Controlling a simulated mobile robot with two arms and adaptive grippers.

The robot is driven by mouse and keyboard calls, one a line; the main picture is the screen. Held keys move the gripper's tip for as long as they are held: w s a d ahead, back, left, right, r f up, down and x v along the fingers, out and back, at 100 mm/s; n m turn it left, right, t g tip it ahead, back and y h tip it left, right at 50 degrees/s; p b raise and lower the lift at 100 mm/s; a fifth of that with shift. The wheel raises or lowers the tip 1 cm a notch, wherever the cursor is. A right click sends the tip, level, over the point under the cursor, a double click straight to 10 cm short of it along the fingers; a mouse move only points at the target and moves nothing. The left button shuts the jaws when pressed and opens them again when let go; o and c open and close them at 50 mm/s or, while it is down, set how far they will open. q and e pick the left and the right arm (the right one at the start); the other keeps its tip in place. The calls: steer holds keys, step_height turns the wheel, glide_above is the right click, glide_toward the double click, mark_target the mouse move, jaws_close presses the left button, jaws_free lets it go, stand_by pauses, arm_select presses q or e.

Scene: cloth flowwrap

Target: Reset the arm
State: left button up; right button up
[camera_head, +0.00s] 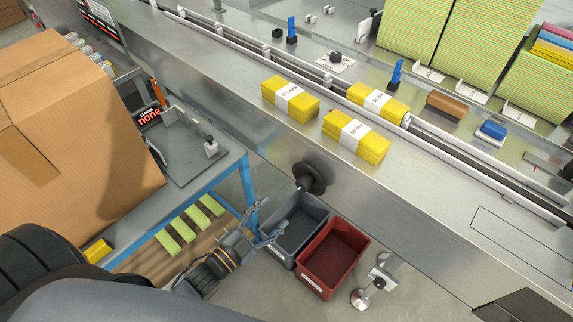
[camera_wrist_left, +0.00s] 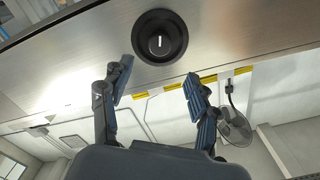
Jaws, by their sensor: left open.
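My left gripper (camera_head: 268,219) is open and empty in the head view. It hangs over the grey bin, in front of the metal machine's side. In the left wrist view its two fingers (camera_wrist_left: 158,85) stand apart with nothing between them. A black round knob (camera_head: 309,178) sits on the machine's side, just beyond the fingers. The knob also shows in the left wrist view (camera_wrist_left: 160,37), above the gap between the fingertips, with a white mark on its face. My right gripper is in neither view.
Three yellow cloth packs (camera_head: 291,99) lie on the metal machine (camera_head: 440,195). A grey bin (camera_head: 318,214) and a red bin (camera_head: 355,235) stand on the floor below. A cardboard box (camera_head: 75,140) rests on the blue-legged table at left. Green stacks (camera_head: 455,40) stand at the back.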

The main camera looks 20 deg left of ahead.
arm_select(q)
steer(key=s+a+f+n+g+y, duration=0.2)
steer(key=s+f+g, duration=0.2)
steer(key=f, duration=0.9)
steer(key=s+a+f+n+g+y, duration=0.25)
steer(key=s+f, duration=0.25)
steer(key=f, duration=0.8)
steer(key=s+f+n+g, duration=0.1)
steer(key=s+f+g, duration=0.2)
steer(key=s+f, duration=0.2)
steer(key=s+f+n+g+y, duration=0.1)
steer(key=s+f+g, duration=0.2)
steer(key=s, duration=0.7)
steer(key=s+f+n+g, duration=0.2)
steer(key=s+f+g, duration=0.1)
steer(key=s+f, duration=0.4)
steer(key=shift+s+y, duration=0.35)
steer(key=shift+s, duration=0.5)
steer(key=shift+g, duration=0.25)
